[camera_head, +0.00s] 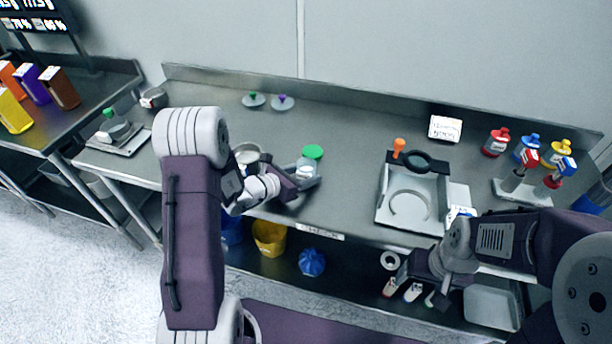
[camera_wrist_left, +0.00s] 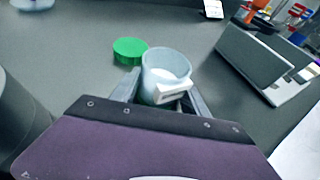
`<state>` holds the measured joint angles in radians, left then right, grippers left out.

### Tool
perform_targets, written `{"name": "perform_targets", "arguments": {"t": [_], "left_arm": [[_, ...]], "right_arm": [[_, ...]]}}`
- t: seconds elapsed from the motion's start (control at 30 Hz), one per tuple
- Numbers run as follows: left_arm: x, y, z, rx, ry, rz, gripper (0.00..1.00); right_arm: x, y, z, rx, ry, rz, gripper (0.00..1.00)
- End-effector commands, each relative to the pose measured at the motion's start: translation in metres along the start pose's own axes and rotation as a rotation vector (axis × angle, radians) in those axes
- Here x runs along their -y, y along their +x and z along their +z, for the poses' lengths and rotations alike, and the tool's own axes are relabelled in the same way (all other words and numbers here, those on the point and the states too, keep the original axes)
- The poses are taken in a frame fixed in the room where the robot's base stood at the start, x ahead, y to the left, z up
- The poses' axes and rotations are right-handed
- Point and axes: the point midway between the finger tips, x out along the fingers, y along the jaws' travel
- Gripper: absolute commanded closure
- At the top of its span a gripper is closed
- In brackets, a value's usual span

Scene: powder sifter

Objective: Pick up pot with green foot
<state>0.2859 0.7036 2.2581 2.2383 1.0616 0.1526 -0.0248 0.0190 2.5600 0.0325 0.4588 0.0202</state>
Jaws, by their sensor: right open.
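A small translucent pot (camera_head: 306,168) with white powder and a white label stands on the steel table. It also shows in the left wrist view (camera_wrist_left: 166,70), with a faint green tint low down; its foot is mostly hidden. A flat green disc (camera_head: 313,151) lies just behind it, beside it in the wrist view (camera_wrist_left: 130,50). My left gripper (camera_head: 308,183) has its fingers on both sides of the pot; I cannot tell whether they press on it. My right gripper (camera_head: 432,290) is open and empty near the table's front edge. Another pot with a green top (camera_head: 112,128) sits at the far left.
A grey sifter tray (camera_head: 382,214) with a dark ring and an orange knob stands right of the pot. Coloured bottles (camera_head: 496,142) and a stamp rack (camera_head: 522,192) are at the right.

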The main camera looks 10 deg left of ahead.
Motion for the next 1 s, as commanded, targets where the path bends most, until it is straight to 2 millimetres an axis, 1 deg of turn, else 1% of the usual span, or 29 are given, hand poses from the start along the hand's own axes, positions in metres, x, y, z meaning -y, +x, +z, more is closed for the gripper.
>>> {"name": "perform_targets", "arguments": {"t": [0.03, 0.07, 0.1, 0.17, 0.4, 0.5, 0.67, 0.77, 0.87, 1.0], "left_arm": [[0.0, 0.0, 0.0, 0.0, 0.0, 0.0, 0.64], [0.0, 0.0, 0.0, 0.0, 0.0, 0.0, 0.72], [0.0, 0.0, 0.0, 0.0, 0.0, 0.0, 0.83], [0.0, 0.0, 0.0, 0.0, 0.0, 0.0, 1.0], [0.0, 0.0, 0.001, 0.002, 0.001, 0.0, 1.0], [0.0, -0.002, 0.004, 0.003, 0.001, 0.0, 1.0], [-0.001, -0.009, 0.023, 0.005, 0.004, 0.002, 1.0], [-0.001, -0.017, 0.042, 0.007, 0.006, 0.002, 1.0], [0.023, -0.019, 0.051, 0.004, 0.004, -0.005, 1.0], [0.056, -0.026, 0.07, 0.006, 0.006, -0.006, 1.0]], "right_arm": [[0.0, 0.0, 0.0, 0.0, 0.0, 0.0, 0.26], [0.0, 0.0, 0.0, 0.0, 0.0, 0.0, 0.26], [0.0, 0.0, 0.0, 0.0, 0.0, 0.0, 0.26], [0.0, 0.0, 0.0, 0.0, 0.0, 0.0, 0.26], [0.0, 0.0, 0.0, 0.0, 0.0, 0.0, 0.26], [0.0, -0.001, 0.0, 0.0, 0.0, 0.0, 0.26], [0.0, -0.003, 0.0, 0.0, 0.0, 0.0, 0.26], [0.0, -0.006, -0.001, 0.0, 0.0, 0.0, 0.26], [0.0, -0.002, 0.0, 0.0, 0.0, 0.0, 0.26], [0.0, 0.001, 0.0, 0.0, 0.0, 0.0, 0.26]]}}
